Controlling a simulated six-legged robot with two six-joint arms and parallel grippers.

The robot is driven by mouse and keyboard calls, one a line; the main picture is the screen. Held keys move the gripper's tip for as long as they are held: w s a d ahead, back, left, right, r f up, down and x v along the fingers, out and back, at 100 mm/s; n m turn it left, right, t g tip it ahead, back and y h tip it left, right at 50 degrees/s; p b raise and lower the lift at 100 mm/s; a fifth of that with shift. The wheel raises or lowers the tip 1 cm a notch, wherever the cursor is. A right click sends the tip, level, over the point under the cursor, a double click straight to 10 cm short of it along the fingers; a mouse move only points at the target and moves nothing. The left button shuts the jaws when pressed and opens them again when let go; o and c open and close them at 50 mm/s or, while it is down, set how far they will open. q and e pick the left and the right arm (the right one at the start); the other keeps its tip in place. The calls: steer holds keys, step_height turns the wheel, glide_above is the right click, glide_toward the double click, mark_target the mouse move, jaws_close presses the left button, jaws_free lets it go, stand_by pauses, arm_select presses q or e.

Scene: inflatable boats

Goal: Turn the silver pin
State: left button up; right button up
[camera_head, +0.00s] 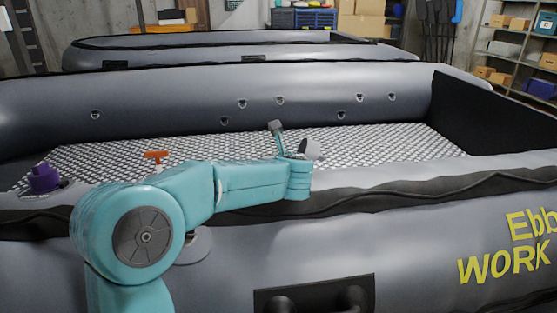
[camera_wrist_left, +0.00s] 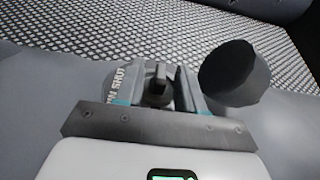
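I see no clear contact between fingers and pin. In the head view my teal left arm crosses the near tube of the grey boat (camera_head: 420,225), and it hides the pin and valve. My right gripper is not in view.
A round dark grey cap (camera_wrist_left: 235,72) sits just right of the gripper; it also shows in the head view (camera_head: 309,149). An orange T-handle (camera_head: 156,156) and a purple cap (camera_head: 43,179) are on the left. A second boat (camera_head: 200,54) and shelves (camera_head: 515,50) stand behind.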

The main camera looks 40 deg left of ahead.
arm_select(q)
jaws_close()
